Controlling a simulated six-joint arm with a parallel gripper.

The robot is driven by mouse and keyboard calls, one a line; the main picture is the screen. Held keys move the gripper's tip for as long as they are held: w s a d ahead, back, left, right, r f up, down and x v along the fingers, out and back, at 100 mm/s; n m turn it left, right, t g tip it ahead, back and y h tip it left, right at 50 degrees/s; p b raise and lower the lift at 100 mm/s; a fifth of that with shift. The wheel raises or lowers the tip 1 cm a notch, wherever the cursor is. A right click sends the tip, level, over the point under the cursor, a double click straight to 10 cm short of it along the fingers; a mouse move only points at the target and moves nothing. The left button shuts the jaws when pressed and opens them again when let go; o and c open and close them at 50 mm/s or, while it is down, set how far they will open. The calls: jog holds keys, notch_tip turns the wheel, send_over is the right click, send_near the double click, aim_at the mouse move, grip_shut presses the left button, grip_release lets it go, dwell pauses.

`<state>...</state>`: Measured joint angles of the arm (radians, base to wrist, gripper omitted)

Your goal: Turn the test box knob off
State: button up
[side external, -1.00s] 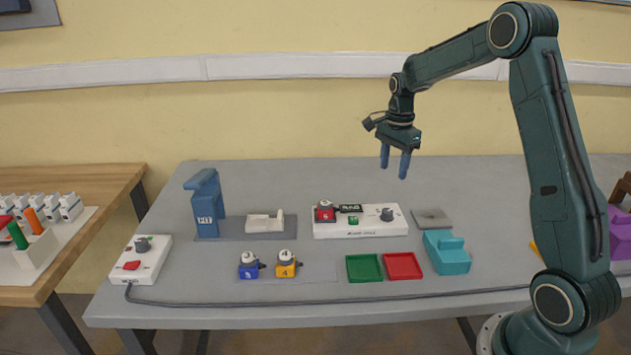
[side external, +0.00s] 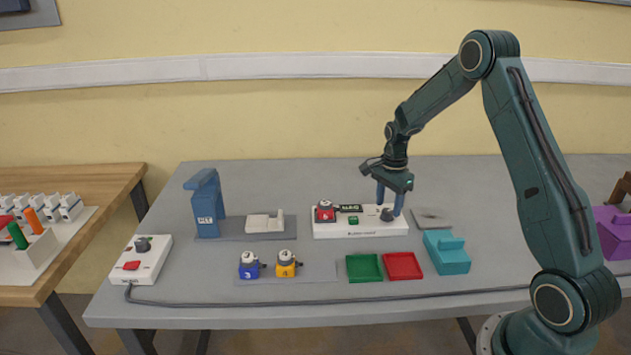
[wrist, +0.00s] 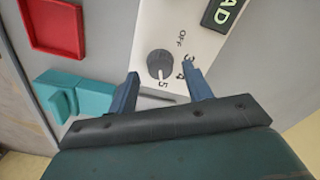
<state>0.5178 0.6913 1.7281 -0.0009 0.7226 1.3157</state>
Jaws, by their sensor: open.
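The white test box (side external: 345,229) lies on the grey table, with a red module marked 6 at its left and a small dark display beside that. Its dark round knob (side external: 387,214) is at the box's right end. In the wrist view the knob (wrist: 160,64) has OFF and several numbers printed around it; I cannot tell surely which mark it points to. My gripper (side external: 390,205) is open and points down over the knob. In the wrist view the two blue fingertips (wrist: 159,76) stand either side of the knob, apart from it, with nothing held.
A teal block (side external: 447,254) and a grey plate (side external: 431,218) are close on the right. Red (side external: 402,266) and green (side external: 364,268) trays lie in front. Another white box with a knob (side external: 142,258) sits at the left.

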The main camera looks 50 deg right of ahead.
jog(key=shift+f, duration=1.1)
jog(key=c, duration=1)
